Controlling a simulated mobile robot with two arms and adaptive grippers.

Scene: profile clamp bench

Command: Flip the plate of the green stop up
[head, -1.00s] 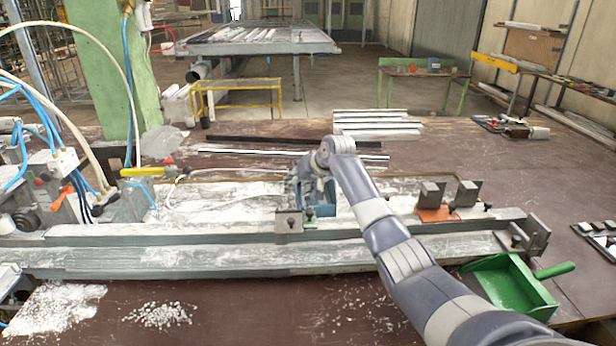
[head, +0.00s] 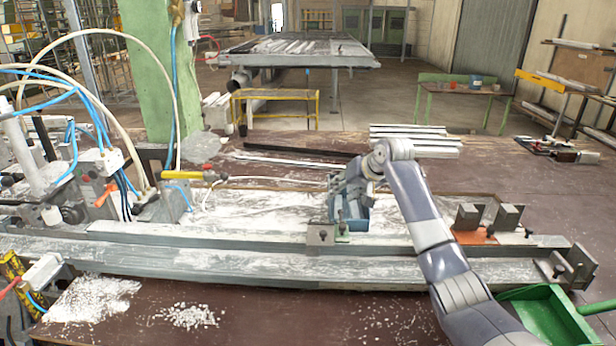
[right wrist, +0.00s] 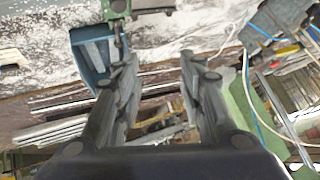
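The green stop (head: 342,231) is a small green piece on the long profile bench, beside a grey block (head: 320,235). In the right wrist view green also shows at the top edge (right wrist: 118,7), with a dark piece hanging from it. I cannot tell surely how its plate lies. My right gripper (head: 343,187) is above and behind the stop, over a blue box (head: 357,211). In the right wrist view its fingers (right wrist: 160,78) are apart with nothing between them, and the blue box (right wrist: 90,55) is left of them. My left gripper is not in view.
Grey blocks on an orange base (head: 475,238) stand farther right on the bench. A green dustpan (head: 545,318) lies at the front right. Hoses and a clamp machine (head: 85,190) crowd the left. White chips (head: 188,316) lie in front.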

